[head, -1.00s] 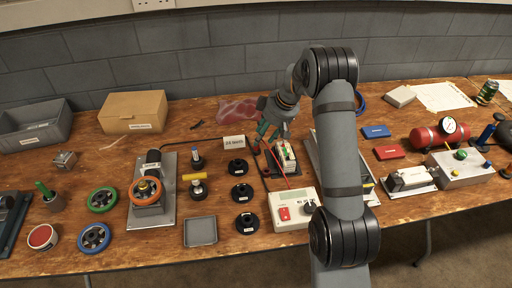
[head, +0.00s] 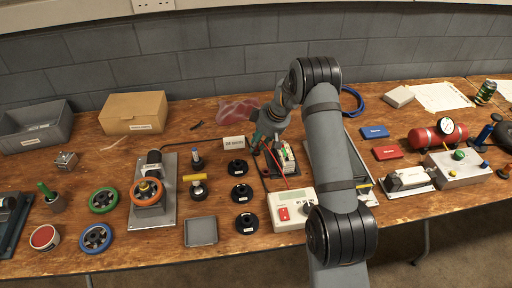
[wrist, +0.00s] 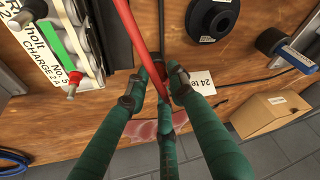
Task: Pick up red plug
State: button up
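My gripper (wrist: 160,85) has dark green fingers, seen from behind in the wrist view. A red length (wrist: 128,25), a lead or the plug on it, runs down from the top edge to between the fingertips. The fingertips lie close on both sides of it; I cannot tell whether they touch it. The plug's end is hidden among the fingers. In the head view my gripper (head: 260,139) is low over the bench, just left of the labelled battery block (head: 283,157). The block (wrist: 48,35) also shows in the wrist view, with a green part and a red-tipped post.
A white charger box (head: 293,209) stands in front, with red leads rising from it. Black round pieces (head: 238,168) stand to the left. A "24 teeth" card (head: 235,143) is beside the gripper. A cardboard box (head: 133,112) and a red bag (head: 238,109) are behind.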

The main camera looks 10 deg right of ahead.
jog(key=c, duration=0.5)
jog(key=shift+r, duration=0.1)
jog(key=shift+w+r, duration=0.1)
jog(key=shift+r, duration=0.4)
notch_tip(320, 180, up, 3)
jog(key=shift+f+b, duration=0.15)
jog(key=shift+b, duration=0.15)
jog(key=s+d+r+b, duration=0.2)
jog(key=s+d+r, duration=0.4)
jog(key=d, duration=0.4)
jog(key=shift+s+r, duration=0.15)
jog(key=shift+r, duration=0.45)
